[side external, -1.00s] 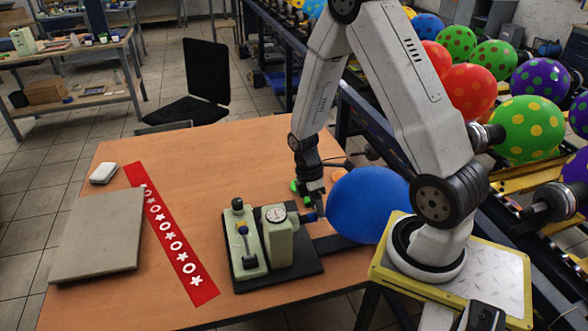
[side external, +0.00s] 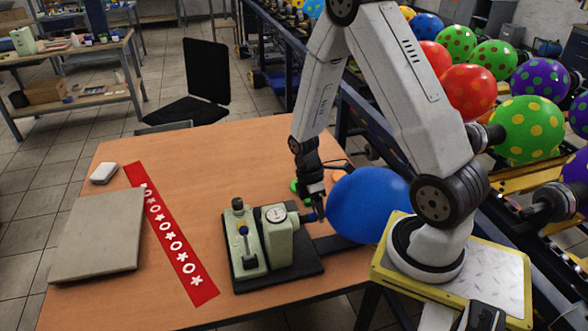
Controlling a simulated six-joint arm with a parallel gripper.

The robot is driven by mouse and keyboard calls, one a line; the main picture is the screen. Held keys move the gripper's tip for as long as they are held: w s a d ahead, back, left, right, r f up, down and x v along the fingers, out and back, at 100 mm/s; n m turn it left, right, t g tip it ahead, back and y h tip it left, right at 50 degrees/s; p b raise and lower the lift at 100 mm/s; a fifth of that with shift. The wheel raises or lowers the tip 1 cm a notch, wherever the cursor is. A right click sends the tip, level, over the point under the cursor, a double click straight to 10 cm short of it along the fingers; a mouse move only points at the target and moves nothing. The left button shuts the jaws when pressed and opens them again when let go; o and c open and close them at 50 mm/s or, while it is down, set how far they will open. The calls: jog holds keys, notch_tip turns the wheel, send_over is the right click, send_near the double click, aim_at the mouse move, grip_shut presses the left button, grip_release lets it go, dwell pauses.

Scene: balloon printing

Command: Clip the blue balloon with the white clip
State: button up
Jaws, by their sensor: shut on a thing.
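The blue balloon (side external: 368,204) is inflated and lies on its side at the right of the table, partly behind my arm. Its narrow blue neck (side external: 309,218) points left to the pale green machine (side external: 278,240) with a round dial. My gripper (side external: 318,208) points down at the balloon's neck, between the machine and the round body. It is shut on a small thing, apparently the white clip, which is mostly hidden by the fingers. I cannot tell whether the clip is around the neck or only beside it.
The table's back middle (side external: 225,160) is clear.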

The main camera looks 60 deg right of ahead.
jog(key=o, duration=1.1)
jog(key=shift+c, duration=0.2)
jog(key=shift+r, duration=0.1)
jog(key=v, duration=0.9)
jog(key=a+r+m+t, duration=0.2)
jog(key=a+m+t, duration=0.1)
jog(key=a, duration=0.3)
jog(key=a+r+m+t+h, duration=0.1)
jog(key=a+r+m+t, duration=0.1)
jog(key=a+m, duration=0.4)
jog(key=shift+s+a+r+t, duration=0.3)
jog(key=shift+a+r+t, duration=0.05)
jog(key=shift+a+t, duration=0.25)
